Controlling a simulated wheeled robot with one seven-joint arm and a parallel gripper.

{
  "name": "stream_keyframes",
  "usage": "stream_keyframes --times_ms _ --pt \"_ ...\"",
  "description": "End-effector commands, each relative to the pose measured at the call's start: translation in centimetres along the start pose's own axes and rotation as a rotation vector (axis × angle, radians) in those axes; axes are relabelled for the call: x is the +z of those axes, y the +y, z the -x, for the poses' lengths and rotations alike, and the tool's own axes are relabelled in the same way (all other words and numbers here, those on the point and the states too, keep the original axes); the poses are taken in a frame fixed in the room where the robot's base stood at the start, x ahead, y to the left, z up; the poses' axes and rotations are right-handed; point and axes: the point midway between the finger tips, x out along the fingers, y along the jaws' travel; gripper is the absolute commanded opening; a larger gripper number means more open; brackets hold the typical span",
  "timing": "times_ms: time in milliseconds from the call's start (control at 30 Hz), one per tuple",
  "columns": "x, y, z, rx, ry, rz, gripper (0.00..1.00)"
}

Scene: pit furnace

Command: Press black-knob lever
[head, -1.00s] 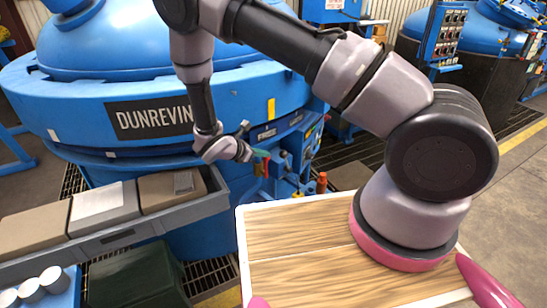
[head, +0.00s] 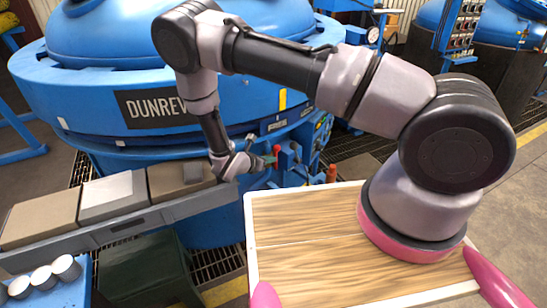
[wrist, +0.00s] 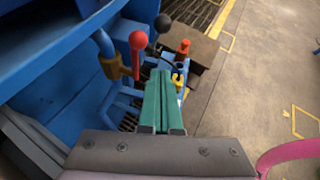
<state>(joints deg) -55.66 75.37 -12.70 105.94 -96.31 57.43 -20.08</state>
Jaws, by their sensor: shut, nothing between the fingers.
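The black-knob lever (wrist: 162,23) shows in the wrist view, a round black ball on a stem at the top, just right of the red-knob lever (wrist: 137,40). In the head view the red knob (head: 277,149) shows at the furnace's side; I cannot clearly make out the black knob there. My gripper (wrist: 165,73) has green fingers that are shut and empty. In the wrist view its tips lie below and close to the black knob; I cannot tell whether they touch anything.
The large blue furnace (head: 130,75) stands behind the levers. A grey tray with boxes (head: 110,222) lies left of my arm. An orange cone-like object (wrist: 183,47) and a yellow part (wrist: 178,75) are right of the levers. Open floor (wrist: 270,75) lies further right.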

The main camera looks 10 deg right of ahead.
Motion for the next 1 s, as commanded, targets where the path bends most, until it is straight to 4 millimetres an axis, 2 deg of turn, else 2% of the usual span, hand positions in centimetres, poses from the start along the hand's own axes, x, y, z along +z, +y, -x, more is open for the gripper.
stream_keyframes --times_ms 200,367,400,633,1000 --pt "0.1 -0.2 -5.0 -0.005 -0.001 -0.001 0.00" --pt "0.0 -0.1 -8.2 -0.003 -0.001 -0.001 0.00" --pt "0.8 -0.1 -8.5 -0.003 -0.001 -0.004 0.00" --pt "2.6 -0.1 -10.2 -0.002 -0.001 -0.003 0.00" --pt "2.9 0.0 -10.5 -0.001 -0.001 -0.001 0.00"
